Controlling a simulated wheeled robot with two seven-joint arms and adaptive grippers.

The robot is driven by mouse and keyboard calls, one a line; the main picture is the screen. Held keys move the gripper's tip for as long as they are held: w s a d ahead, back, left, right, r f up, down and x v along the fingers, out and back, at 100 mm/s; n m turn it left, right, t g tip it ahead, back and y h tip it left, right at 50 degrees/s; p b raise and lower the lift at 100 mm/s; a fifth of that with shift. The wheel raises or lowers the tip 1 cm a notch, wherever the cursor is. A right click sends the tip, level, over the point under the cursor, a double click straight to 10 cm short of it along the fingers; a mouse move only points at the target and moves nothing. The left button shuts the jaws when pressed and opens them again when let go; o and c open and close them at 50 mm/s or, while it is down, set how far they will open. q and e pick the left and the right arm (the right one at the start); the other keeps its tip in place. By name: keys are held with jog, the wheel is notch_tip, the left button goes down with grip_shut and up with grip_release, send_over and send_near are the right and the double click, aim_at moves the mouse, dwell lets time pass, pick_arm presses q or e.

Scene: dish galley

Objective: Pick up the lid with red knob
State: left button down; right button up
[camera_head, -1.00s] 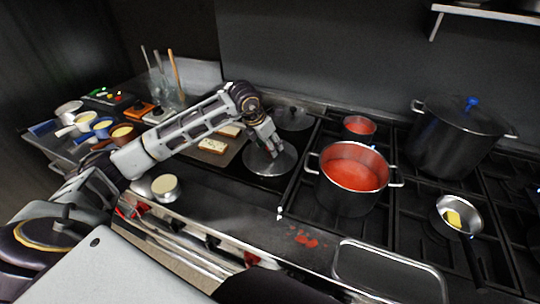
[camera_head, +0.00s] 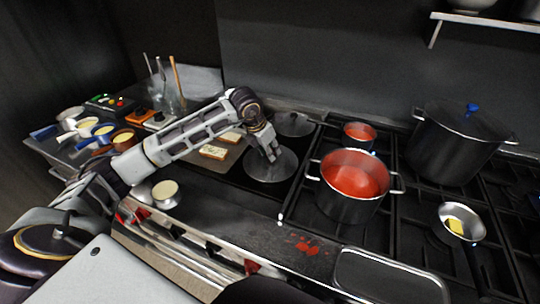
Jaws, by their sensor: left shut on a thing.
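A round metal lid (camera_head: 283,168) lies at the left side of the stove, left of the pot of red sauce (camera_head: 353,178). My left gripper (camera_head: 273,157) is over the middle of this lid, pointing down, and is shut on its knob. The fingers hide the knob, so I cannot tell its colour. The lid looks about level, and I cannot tell whether it is clear of the surface. A second lid (camera_head: 294,124) lies just behind it, close to the back edge. My right gripper is not in view.
A small pot of red sauce (camera_head: 359,132) and a large dark pot with a blue-knobbed lid (camera_head: 452,141) stand to the right. A pan with butter (camera_head: 460,223) and an empty tray (camera_head: 387,278) are nearer. Bread (camera_head: 213,152) lies on a board to the left.

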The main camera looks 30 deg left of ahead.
pick_arm(q)
jog(key=shift+r, duration=0.15)
notch_tip(320, 180, up, 10)
dwell(0.7)
dwell(0.6)
